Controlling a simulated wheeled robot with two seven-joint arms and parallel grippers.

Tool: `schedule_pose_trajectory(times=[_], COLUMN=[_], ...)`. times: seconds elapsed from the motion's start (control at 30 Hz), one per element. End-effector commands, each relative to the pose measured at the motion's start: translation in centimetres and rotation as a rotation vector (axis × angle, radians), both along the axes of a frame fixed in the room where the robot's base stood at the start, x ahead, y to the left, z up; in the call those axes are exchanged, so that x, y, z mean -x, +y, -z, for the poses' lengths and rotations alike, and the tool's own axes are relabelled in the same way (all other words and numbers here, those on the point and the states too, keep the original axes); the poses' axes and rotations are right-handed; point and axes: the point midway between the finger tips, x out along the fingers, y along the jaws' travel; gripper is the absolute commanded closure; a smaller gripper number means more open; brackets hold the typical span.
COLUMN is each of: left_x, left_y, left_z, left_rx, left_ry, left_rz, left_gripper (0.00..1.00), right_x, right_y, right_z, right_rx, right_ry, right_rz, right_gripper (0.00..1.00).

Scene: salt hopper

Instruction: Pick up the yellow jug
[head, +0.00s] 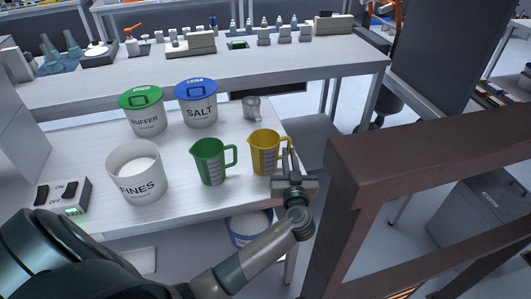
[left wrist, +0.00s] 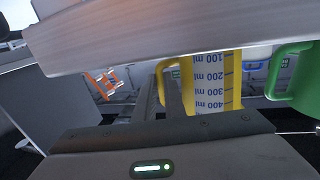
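The yellow jug (head: 264,154) stands upright near the right edge of the white table in the head view, its handle on the right. My left gripper (head: 285,163) is at the handle side of the jug, close to the handle. Whether it touches the handle, and how far its fingers are apart, I cannot tell. In the left wrist view the yellow jug (left wrist: 212,85) appears upside down with its measuring scale facing the camera. The fingers do not show clearly there. My right gripper is not in view.
A green jug (head: 211,163) stands left of the yellow one. The FINES tub (head: 139,182), BUFFER tub (head: 144,119), SALT tub (head: 198,111) and a clear scoop (head: 251,108) share the table (head: 187,213). A brown rail (head: 362,165) stands to the right.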

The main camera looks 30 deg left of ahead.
Motion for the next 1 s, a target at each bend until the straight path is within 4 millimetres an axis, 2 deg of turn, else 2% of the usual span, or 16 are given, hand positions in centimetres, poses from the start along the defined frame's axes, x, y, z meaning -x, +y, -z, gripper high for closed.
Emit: schedule_pose_trajectory(times=[0.47,0.67,1.0], left_x=[0.0,0.0,0.0], left_y=[0.0,-0.1,0.0], left_z=[-0.7,-3.0,-8.5], left_rx=[0.001,0.003,0.001], left_ry=[-0.003,-0.006,-0.006], left_rz=[-0.001,0.000,0.000], left_gripper=[1.00,1.00,1.00], right_x=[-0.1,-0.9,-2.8], right_y=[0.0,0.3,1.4], right_z=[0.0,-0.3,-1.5], right_rx=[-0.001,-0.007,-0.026], right_ry=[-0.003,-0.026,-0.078], right_rz=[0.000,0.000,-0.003], right_gripper=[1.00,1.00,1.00])
